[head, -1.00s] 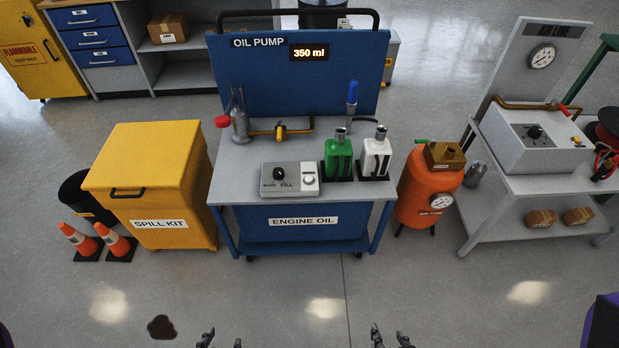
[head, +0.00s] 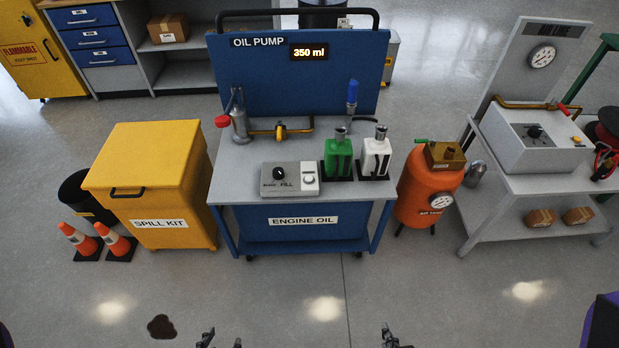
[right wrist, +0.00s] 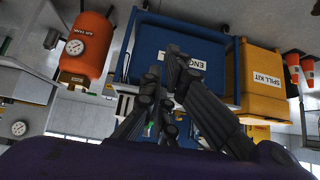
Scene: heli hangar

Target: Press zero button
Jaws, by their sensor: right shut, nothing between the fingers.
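A grey control box (head: 290,179) sits on the oil pump bench, with a black knob (head: 279,173) and a pale round button (head: 308,180). "FILL" is printed between them; no "zero" label is legible. The display (head: 309,52) reads 350 ml. A yellow button (head: 576,141) is on the pale box at right. My left gripper (head: 221,340) is at the bottom edge, fingers apart and empty. My right gripper (head: 390,338) is at the bottom edge, shut and empty, well short of the bench. Its dark fingers (right wrist: 168,72) fill the middle of the right wrist view.
Green (head: 338,158) and white (head: 376,156) bottles stand right of the control box. An orange tank (head: 420,190) stands right of the bench, a yellow spill kit bin (head: 150,190) left. Cones (head: 115,242) and a dark floor stain (head: 161,327) are at lower left. Floor before the bench is clear.

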